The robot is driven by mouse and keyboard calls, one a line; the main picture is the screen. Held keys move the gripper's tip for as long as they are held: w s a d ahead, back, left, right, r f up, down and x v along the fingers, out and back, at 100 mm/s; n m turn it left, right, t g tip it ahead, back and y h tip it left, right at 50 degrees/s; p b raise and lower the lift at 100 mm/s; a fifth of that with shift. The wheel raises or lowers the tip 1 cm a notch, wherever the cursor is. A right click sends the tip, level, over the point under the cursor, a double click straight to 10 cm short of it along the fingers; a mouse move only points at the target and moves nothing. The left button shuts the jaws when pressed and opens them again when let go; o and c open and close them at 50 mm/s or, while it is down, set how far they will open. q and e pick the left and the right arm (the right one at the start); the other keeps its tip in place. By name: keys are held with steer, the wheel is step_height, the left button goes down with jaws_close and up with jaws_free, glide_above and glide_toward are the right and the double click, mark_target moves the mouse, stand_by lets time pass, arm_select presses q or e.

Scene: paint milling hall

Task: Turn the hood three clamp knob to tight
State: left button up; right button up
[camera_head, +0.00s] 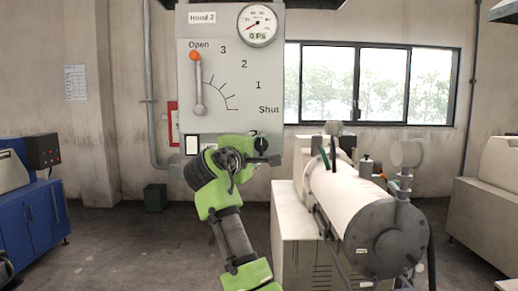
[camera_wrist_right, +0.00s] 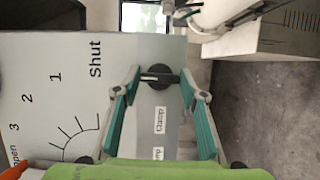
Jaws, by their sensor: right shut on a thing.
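The hood three panel (camera_head: 232,80) is a grey board with the label Hood 3, a gauge reading 0 Pa and a damper lever (camera_head: 197,85) whose orange knob is at Open. The black clamp knob (camera_head: 261,145) is low on the panel's right side. It also shows in the right wrist view (camera_wrist_right: 160,77) as a dark disc with a bar across it, next to Clamp labels. My right gripper (camera_head: 247,153) is at the knob, its teal fingers on either side of the bar in the wrist view, shut on it. Small marks around the knob are unreadable.
A mill with a pale cylinder (camera_head: 350,205) stands close to the right of my right arm. A blue cabinet (camera_head: 37,210) is at the left and another machine (camera_head: 488,205) at the far right.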

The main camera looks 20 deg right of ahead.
steer(key=o, duration=1.1)
steer(key=shift+o, duration=0.2)
steer(key=v, duration=0.7)
steer(key=shift+s, duration=0.25)
steer(key=shift+a+f, duration=0.1)
